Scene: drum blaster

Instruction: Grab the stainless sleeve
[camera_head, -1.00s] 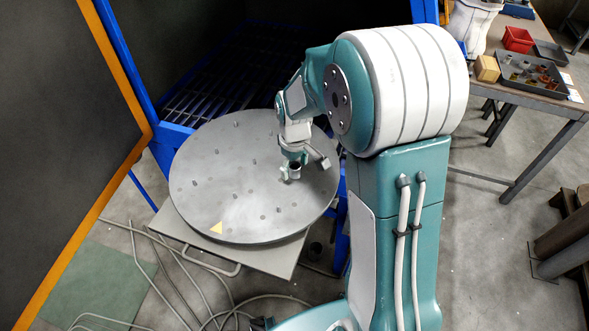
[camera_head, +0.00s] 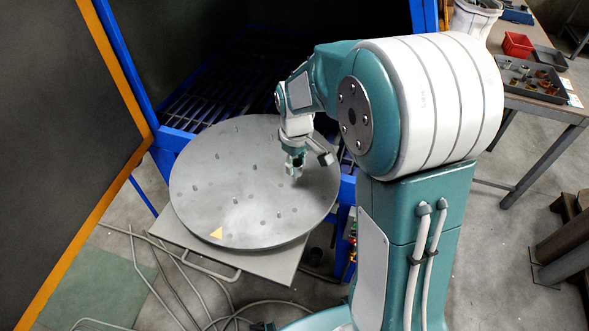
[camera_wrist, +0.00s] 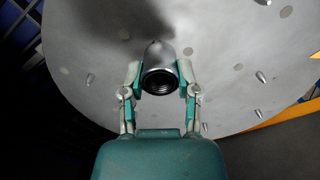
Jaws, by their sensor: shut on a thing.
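The stainless sleeve (camera_wrist: 161,82) is a short grey metal tube with a dark, ribbed bore facing the wrist camera. My gripper (camera_wrist: 161,75) has a finger on each side of it and is shut on it. In the head view my gripper (camera_head: 294,170) points down over the right half of the round grey turntable (camera_head: 215,190). The sleeve is small and hard to make out there. I cannot tell whether it touches the turntable.
Several small pegs stand on the turntable, and a yellow triangle (camera_head: 216,232) marks its front edge. A blue-framed cabinet (camera_head: 178,138) stands behind. A bench at the right holds a red bin (camera_head: 517,45) and a parts tray (camera_head: 535,80). Hoses lie on the floor.

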